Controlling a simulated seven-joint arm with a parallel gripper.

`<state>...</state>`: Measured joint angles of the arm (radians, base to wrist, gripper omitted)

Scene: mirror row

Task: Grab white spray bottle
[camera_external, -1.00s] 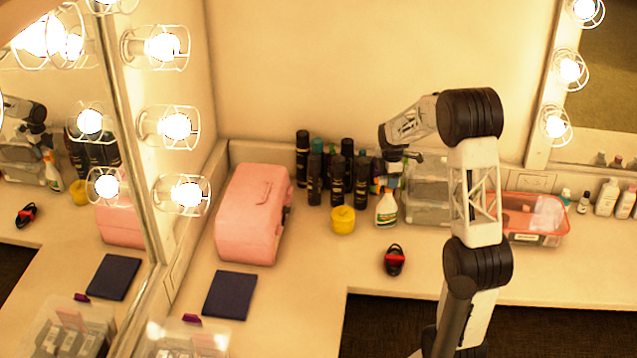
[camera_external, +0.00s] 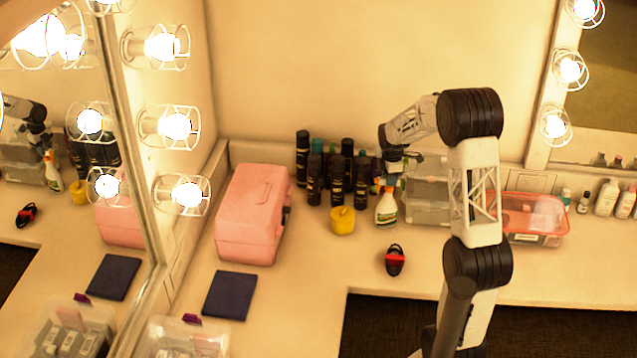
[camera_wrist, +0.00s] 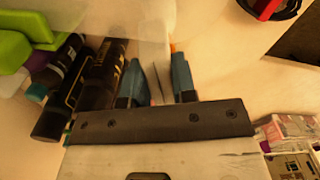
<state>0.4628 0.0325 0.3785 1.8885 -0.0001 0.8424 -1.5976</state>
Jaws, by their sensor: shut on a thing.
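The white spray bottle (camera_external: 386,211), with a green-marked label, stands upright on the counter in the external view. My gripper (camera_external: 389,181) is at its top, pointing down, and is shut on it. My wrist and the bottle's small size hide the exact contact there. In the wrist view my two blue-grey fingers (camera_wrist: 157,75) stand a short gap apart. A pale strip shows between them, with a small orange bit by the right fingertip. The bottle's outline is hard to make out in this view.
Several dark bottles (camera_external: 337,178) stand close left of the spray bottle. A yellow jar (camera_external: 342,220) is beside it, and clear bins (camera_external: 427,205) are to its right. A red-black item (camera_external: 395,260) lies in front. A pink case (camera_external: 252,215) stands farther left.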

